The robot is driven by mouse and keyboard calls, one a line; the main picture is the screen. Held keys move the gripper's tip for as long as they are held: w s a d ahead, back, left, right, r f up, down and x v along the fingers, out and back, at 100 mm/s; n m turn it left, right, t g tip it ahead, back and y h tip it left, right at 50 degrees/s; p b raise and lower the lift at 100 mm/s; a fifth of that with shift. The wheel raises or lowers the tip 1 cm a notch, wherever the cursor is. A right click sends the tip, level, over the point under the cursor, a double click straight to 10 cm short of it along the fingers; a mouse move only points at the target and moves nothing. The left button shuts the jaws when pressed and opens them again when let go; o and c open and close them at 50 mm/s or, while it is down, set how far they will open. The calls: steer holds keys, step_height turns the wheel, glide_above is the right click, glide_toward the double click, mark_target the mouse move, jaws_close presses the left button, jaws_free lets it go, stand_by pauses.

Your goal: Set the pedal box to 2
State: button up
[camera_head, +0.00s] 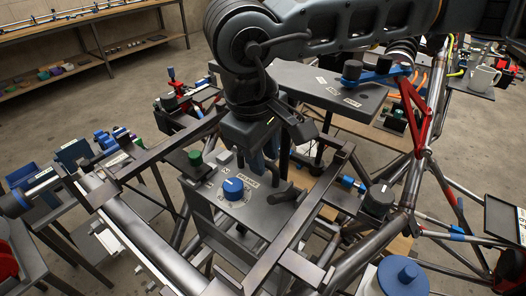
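A blue round knob (233,188) sits on the top of a grey box (212,207) in the middle of the tube chassis. This may be the pedal box. A white label (247,178) lies beside the knob on its right, and small marks stand around the knob. The text, the marks and the knob's setting are too small to read.
A green knob (195,157) stands left of the blue knob, and a black knob (378,200) stands to the right. Dark chassis tubes (150,233) frame the box on both sides. A grey panel (325,88) with labels lies behind my gripper. A blue-topped canister (404,276) stands at the front right.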

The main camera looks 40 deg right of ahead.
mark_target(248, 197)
jaws_close()
stand_by(0.3)
steer(key=a+b, duration=0.1)
steer(key=a, duration=0.1)
steer(key=s+a+b, duration=0.1)
steer(key=a, duration=0.1)
steer(key=shift+s+a, duration=0.1)
steer(key=shift+s, duration=0.1)
steer(key=shift+o, duration=1.1)
jaws_free()
step_height(248, 197, up, 8)
steer(key=a+b, duration=0.1)
steer(key=shift+s+a+f, duration=0.15)
steer(key=shift+s+a, duration=0.1)
